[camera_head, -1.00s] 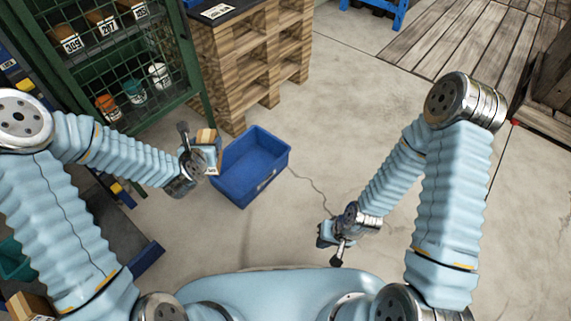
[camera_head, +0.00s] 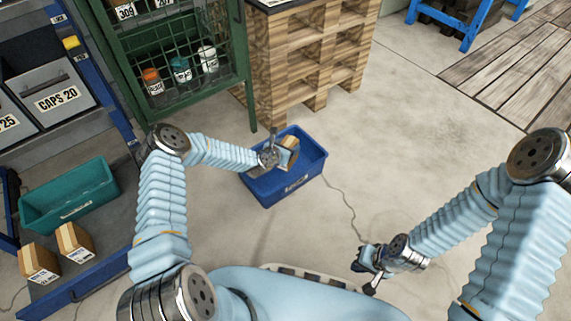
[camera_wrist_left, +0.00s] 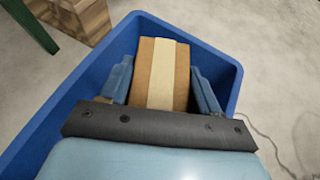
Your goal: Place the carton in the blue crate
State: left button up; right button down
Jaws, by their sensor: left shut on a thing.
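The carton (camera_head: 289,149) is a small brown box with a pale tape strip. My left gripper (camera_head: 279,152) is shut on it and holds it over the blue crate (camera_head: 303,183). In the left wrist view the carton (camera_wrist_left: 161,72) sits between the two fingers of the left gripper (camera_wrist_left: 160,88), with the walls of the blue crate (camera_wrist_left: 225,68) around it. How far the carton is above the crate floor is unclear. My right gripper (camera_head: 370,272) is low over the floor at the right, away from the crate; its fingers are too small to read.
A wooden pallet stack (camera_head: 310,50) and a green mesh cabinet (camera_head: 185,70) stand behind the crate. At the left a low shelf holds a teal crate (camera_head: 70,195) and two other cartons (camera_head: 75,243). Floor right of the crate is clear apart from a thin dark line.

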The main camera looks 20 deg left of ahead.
pick_arm(q)
jog(key=shift+f+b, duration=0.5)
jog(key=shift+f, duration=2.25)
jog(key=shift+f, duration=0.15)
jog(key=o, duration=1.3)
jog(key=shift+c, duration=0.2)
